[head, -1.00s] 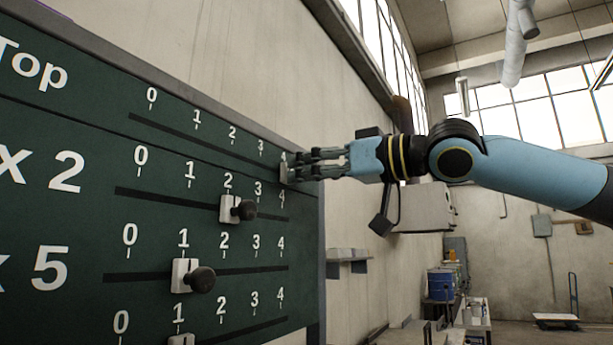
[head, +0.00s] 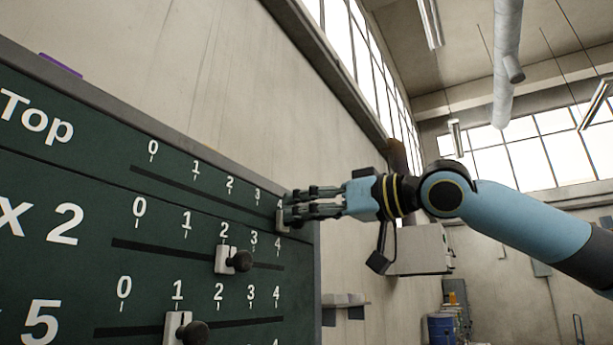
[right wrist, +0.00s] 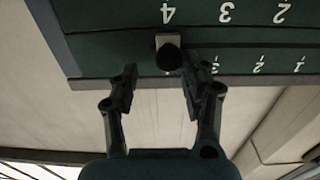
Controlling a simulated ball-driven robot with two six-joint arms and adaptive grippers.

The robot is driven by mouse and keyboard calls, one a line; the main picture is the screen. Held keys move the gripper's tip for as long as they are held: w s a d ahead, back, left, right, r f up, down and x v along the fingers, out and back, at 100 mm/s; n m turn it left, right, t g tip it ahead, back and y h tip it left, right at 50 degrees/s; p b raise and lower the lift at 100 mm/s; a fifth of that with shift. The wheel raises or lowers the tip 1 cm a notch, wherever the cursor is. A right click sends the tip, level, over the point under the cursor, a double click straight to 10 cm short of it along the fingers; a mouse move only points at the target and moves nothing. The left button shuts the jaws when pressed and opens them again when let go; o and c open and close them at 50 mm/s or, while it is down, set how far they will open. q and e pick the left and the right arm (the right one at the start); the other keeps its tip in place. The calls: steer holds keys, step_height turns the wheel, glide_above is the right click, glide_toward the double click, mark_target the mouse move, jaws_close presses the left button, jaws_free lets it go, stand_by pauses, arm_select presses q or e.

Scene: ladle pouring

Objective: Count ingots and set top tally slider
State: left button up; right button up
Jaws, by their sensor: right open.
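The dark green tally board (head: 60,180) fills the left of the head view, with rows marked Top, x 2 and x 5. The Top slider (head: 281,220) is at the right end of its slot, by the 4, partly hidden by my right gripper (head: 300,204). In the right wrist view its dark round knob (right wrist: 168,57) is near the tips of my open right gripper (right wrist: 160,78), roughly between them; I cannot tell if they touch. The x 2 slider (head: 223,259) is at 2. The x 5 slider (head: 172,326) is at 1. No ingots or left gripper show.
A purple item (head: 60,65) shows at the board's top edge. A grey wall box (head: 420,250) and a small shelf (head: 345,301) are beyond the board. A blue drum (head: 441,329) stands far back. The air right of the board is clear except for my arm.

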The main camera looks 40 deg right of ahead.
step_height(320, 180, up, 8)
steer(key=shift+a+r, duration=0.2)
steer(key=shift+r, duration=0.05)
steer(key=shift+f, duration=0.1)
stand_by(0.7)
